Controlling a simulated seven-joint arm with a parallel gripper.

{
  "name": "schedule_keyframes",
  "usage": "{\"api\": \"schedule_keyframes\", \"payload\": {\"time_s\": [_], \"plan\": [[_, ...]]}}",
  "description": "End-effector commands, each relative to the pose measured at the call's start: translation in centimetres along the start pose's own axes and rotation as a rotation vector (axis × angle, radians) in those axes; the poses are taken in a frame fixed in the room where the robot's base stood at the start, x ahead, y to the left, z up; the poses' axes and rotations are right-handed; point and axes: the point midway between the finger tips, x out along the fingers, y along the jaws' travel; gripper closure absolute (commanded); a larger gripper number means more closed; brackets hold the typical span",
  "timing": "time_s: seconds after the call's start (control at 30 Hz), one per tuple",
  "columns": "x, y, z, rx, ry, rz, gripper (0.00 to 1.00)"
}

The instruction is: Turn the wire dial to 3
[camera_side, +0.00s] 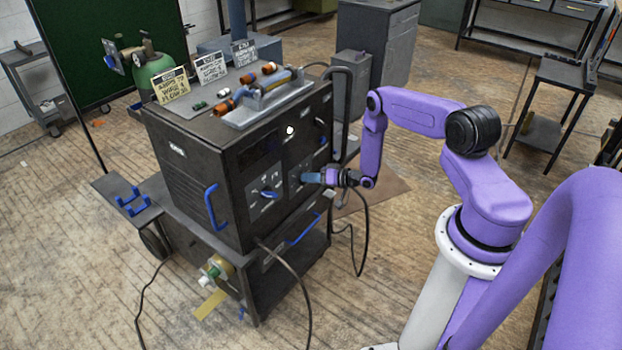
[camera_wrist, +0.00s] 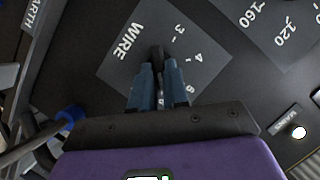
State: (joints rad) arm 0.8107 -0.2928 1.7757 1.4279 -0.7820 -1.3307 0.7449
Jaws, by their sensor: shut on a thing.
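The wire dial (camera_wrist: 157,55) is a small dark knob on a grey plate (camera_wrist: 128,62) marked WIRE, seen in the wrist view. The numbers 3 and 4 show to the right of the knob, with more marks below them partly hidden by a finger. My gripper (camera_wrist: 159,74) has its two blue-grey fingers closed around the knob. Which number the dial points to cannot be told. In the side view my gripper (camera_side: 310,178) reaches the front panel of the dark welding machine (camera_side: 200,180) from the right, and hides the dial there.
A second dial (camera_side: 268,194) with a blue handle sits left of my gripper. In the wrist view, a plate with 160 and 120 (camera_wrist: 275,27) lies at the upper right. Blue handles (camera_side: 213,206) and dark cables (camera_side: 300,285) are on or near the machine.

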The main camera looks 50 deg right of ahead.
Motion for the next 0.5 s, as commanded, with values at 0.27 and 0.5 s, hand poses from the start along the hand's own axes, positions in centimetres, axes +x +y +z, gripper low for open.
{"api": "schedule_keyframes", "payload": {"time_s": [0.27,0.5], "plan": [[-0.01,-0.4,0.01,-0.215,0.0,0.089,1.0],[0.03,-0.71,0.15,-0.425,-0.001,0.176,1.0]]}}
